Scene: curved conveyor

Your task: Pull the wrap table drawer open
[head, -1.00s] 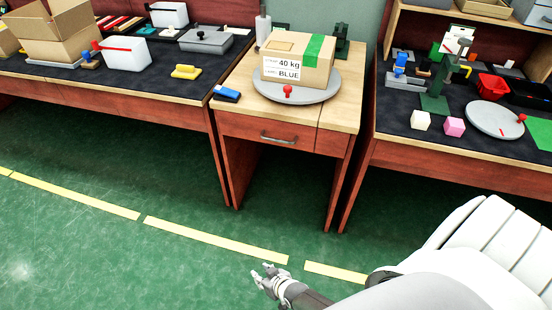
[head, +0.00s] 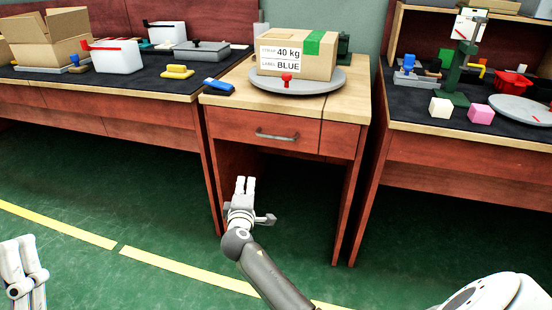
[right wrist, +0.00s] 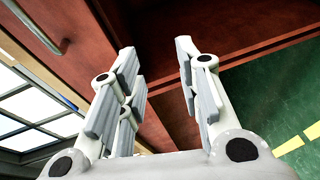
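The wrap table (head: 350,103) stands in the middle of the head view, with a red-brown drawer (head: 235,129) under its light wooden top. The drawer looks shut, with its grey bar handle (head: 276,136) on the front. My right gripper (head: 246,182) is below and in front of the handle, apart from it. In the right wrist view the fingers of this gripper (right wrist: 158,70) are spread and empty. The handle (right wrist: 38,28) shows there at the upper left, outside the fingers. My left gripper (head: 20,245) is at the lower left of the head view, far from the drawer; its opening is unclear.
A labelled carton (head: 318,64) sits on a grey turntable (head: 328,85) on the wrap table. A blue item (head: 218,86) lies near the top's left edge. Tables flank both sides. Open space lies under the drawer between the side panels; green floor (head: 110,190) lies in front.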

